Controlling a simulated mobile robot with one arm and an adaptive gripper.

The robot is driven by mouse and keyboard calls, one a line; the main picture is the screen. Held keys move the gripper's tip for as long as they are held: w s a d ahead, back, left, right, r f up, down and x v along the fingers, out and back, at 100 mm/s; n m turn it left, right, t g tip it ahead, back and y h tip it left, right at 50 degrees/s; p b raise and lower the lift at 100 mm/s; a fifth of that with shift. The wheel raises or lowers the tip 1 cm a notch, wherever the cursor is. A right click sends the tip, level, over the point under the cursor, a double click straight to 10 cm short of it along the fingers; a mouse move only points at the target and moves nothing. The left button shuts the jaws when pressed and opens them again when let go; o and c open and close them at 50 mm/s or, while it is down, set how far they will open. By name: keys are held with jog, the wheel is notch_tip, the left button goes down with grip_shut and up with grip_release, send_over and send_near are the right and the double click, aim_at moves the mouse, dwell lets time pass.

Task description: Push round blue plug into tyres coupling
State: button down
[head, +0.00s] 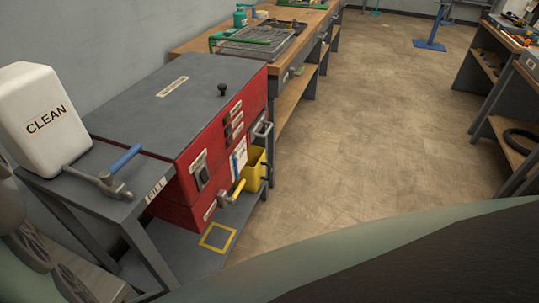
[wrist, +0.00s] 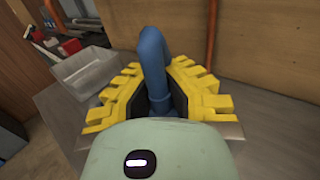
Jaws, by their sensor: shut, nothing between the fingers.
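In the wrist view, my gripper (wrist: 158,92) shows as a pale green body with a chunky yellow, black-lined piece on each side. It is shut with nothing held. A thick blue bent pipe (wrist: 152,50) rises between the yellow pieces and curves over at the top. I cannot tell whether it is the round blue plug or whether the gripper touches it. Neither view shows a coupling that I can identify as the tyres coupling. My gripper is not in the head view.
A white CLEAN container (head: 40,105) stands left. Open floor (head: 370,120) lies right. A grey tray (wrist: 85,72) shows in the wrist view.

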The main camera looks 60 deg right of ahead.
jog(key=c, duration=1.7)
grip_release()
jog(key=shift+f, duration=0.4)
jog(key=o, duration=0.6)
jog(key=shift+o, duration=0.2)
jog(key=shift+a+r, duration=0.1)
jog(key=shift+r, duration=0.5)
notch_tip(320, 180, up, 9)
jog(key=shift+f, duration=0.1)
